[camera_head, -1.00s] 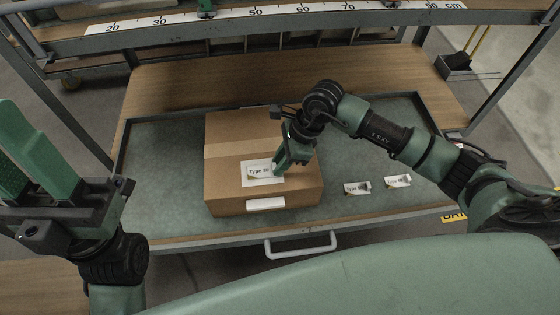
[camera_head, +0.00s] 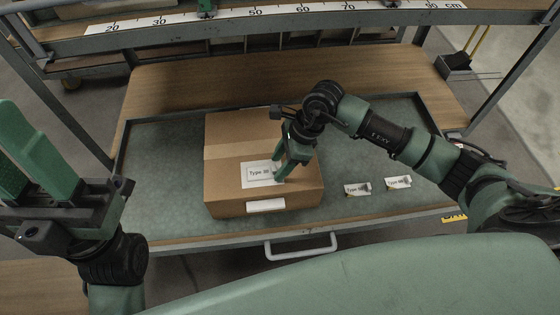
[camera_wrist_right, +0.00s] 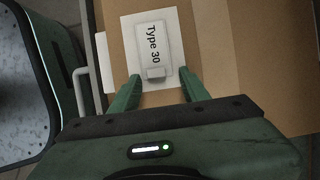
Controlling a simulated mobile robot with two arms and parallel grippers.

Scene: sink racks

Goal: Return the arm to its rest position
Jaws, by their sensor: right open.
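My right gripper (camera_head: 285,171) is open above the front right part of the cardboard box's top. In the right wrist view, its spread fingers (camera_wrist_right: 163,88) stand either side of the lower end of a label reading "Type 30" (camera_wrist_right: 153,42). That label lies on a white patch (camera_head: 262,184) on the cardboard box (camera_head: 235,135), and nothing is held. Whether the fingertips touch the box I cannot tell.
The box stands on a grey-green tray (camera_head: 160,160) on a wooden table. Two small labels, one at the left (camera_head: 357,189) and one at the right (camera_head: 398,182), lie right of the box. A ruler rail (camera_head: 280,12) crosses the back. A handle (camera_head: 300,247) sticks out at the front.

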